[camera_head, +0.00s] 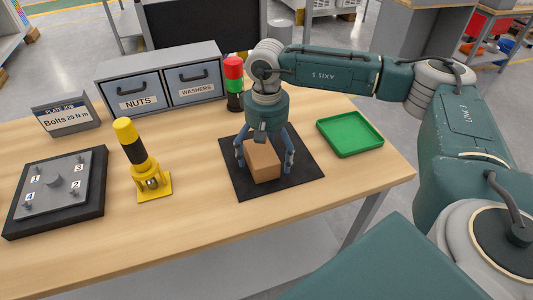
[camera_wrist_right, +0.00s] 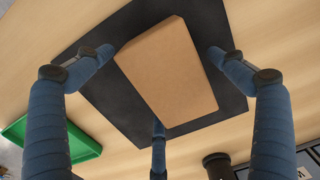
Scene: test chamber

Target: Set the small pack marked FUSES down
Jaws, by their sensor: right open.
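A small brown cardboard pack (camera_head: 262,162) rests on the black mat (camera_head: 305,165) on the table; no FUSES marking is visible on the sides I see. My right gripper (camera_head: 265,160) is right over the pack, pointing down, with its blue fingers spread around it. In the right wrist view the pack (camera_wrist_right: 168,72) lies on the mat (camera_wrist_right: 92,88) between the open fingers (camera_wrist_right: 158,85), and gaps show between the fingers and the pack. My left gripper is not in view.
A green tray (camera_head: 350,134) lies right of the mat. The front table strip is clear.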

